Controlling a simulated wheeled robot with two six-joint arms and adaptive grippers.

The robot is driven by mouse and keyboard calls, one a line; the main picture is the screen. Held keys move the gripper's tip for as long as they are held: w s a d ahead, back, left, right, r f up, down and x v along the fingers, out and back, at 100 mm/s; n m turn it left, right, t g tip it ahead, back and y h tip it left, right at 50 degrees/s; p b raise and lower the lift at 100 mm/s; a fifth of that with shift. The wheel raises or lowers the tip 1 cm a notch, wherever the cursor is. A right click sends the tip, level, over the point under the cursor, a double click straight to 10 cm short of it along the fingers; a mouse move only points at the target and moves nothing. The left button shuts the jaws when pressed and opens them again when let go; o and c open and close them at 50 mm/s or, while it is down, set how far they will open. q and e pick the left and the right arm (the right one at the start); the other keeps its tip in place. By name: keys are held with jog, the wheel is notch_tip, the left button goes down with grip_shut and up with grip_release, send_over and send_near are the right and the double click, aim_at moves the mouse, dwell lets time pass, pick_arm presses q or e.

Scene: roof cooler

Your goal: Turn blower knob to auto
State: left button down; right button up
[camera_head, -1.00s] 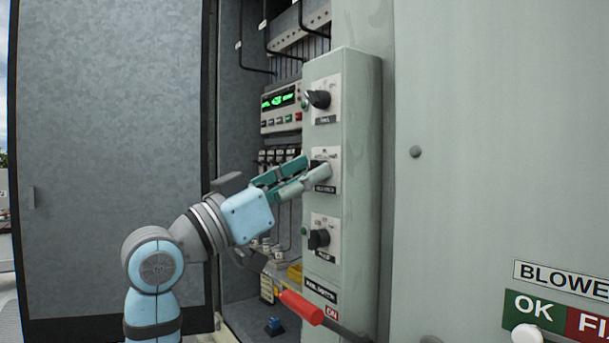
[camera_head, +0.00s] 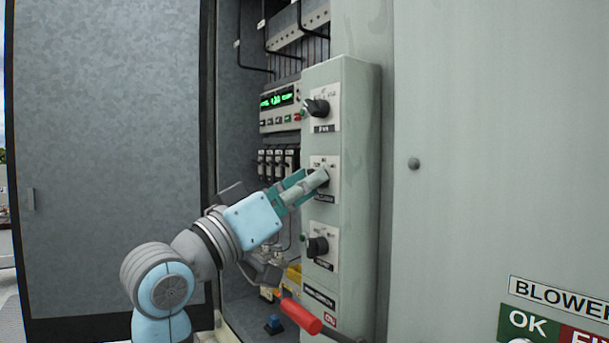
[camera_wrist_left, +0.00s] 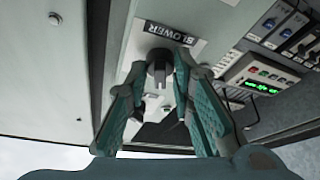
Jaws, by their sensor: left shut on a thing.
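The blower knob (camera_wrist_left: 158,68) is black and sits on a white plate marked BLOWER (camera_wrist_left: 170,34), which shows in the left wrist view. In the head view it is the middle of three knobs on a pale green upright panel (camera_head: 354,130), and my fingers mostly hide it. My left gripper (camera_head: 318,178) reaches the knob from the lower left. In the left wrist view its two teal fingers (camera_wrist_left: 158,72) stand on either side of the knob, shut on it. The knob's exact pointing direction is hard to read. My right gripper is not in view.
Another black knob (camera_head: 316,107) sits above and one (camera_head: 317,247) below on the same panel. A controller with a green display (camera_head: 279,101) is behind to the left. A red handle (camera_head: 300,316) sticks out low in front. A grey door (camera_head: 110,150) stands open at left.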

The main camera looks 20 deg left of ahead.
pick_arm(q)
jog(key=shift+s+r+n+y+p, duration=0.1)
jog(key=shift+n+y+p, duration=0.6)
jog(key=shift+n+p, duration=0.65)
jog(key=shift+s+r+n+y+p, duration=0.1)
jog(key=shift+n+y+p, duration=0.65)
jog(key=shift+n, duration=1)
jog(key=c, duration=1.4)
grip_release()
jog(key=shift+w+f, duration=0.1)
jog(key=v, duration=0.7)
jog(key=shift+s+f, duration=0.2)
jog(key=shift+s, duration=0.05)
